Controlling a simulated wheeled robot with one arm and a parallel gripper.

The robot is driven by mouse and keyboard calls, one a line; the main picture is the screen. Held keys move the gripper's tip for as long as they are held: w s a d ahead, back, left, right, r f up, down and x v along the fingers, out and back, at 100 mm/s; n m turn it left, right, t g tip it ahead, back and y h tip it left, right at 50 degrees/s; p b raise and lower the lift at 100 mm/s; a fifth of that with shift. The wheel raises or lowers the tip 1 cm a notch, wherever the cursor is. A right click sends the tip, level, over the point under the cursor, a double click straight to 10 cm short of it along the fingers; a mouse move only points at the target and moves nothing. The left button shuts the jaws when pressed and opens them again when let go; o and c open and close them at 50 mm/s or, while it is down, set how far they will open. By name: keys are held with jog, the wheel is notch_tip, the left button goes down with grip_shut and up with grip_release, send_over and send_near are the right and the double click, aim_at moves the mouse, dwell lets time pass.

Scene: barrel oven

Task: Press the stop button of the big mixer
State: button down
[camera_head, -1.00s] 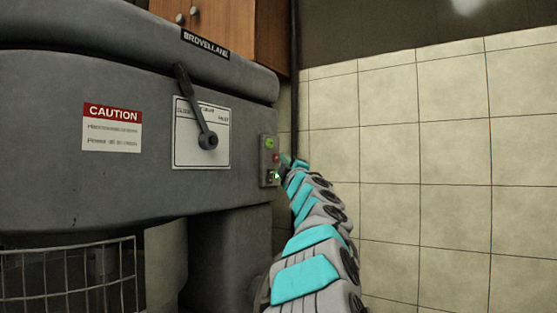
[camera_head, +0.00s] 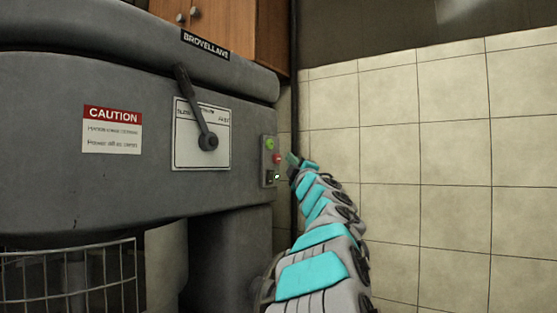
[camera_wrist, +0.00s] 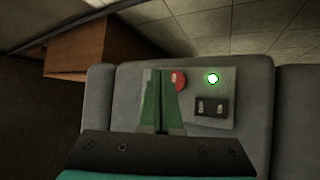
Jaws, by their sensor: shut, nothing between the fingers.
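The big mixer (camera_head: 120,190) is a large dark grey machine on the left of the head view. Its control panel (camera_head: 264,160) is a small grey plate near its right edge. My gripper (camera_wrist: 161,72) is shut and empty. In the head view it appears just right of the panel; contact cannot be told.
A lever (camera_head: 206,140) on a white dial plate sits left of the panel. A wire guard (camera_head: 70,280) is at lower left. A wooden cabinet (camera_head: 270,40) is behind the mixer. The tiled wall (camera_head: 430,170) is at right, with free space before it.

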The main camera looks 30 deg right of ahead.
jog(key=s, duration=0.1)
jog(key=s+d, duration=0.1)
jog(key=s+p, duration=0.1)
jog(key=shift+s+d, duration=0.3)
jog(key=shift+s, duration=0.05)
jog(key=shift+d+f, duration=0.1)
dwell(0.6)
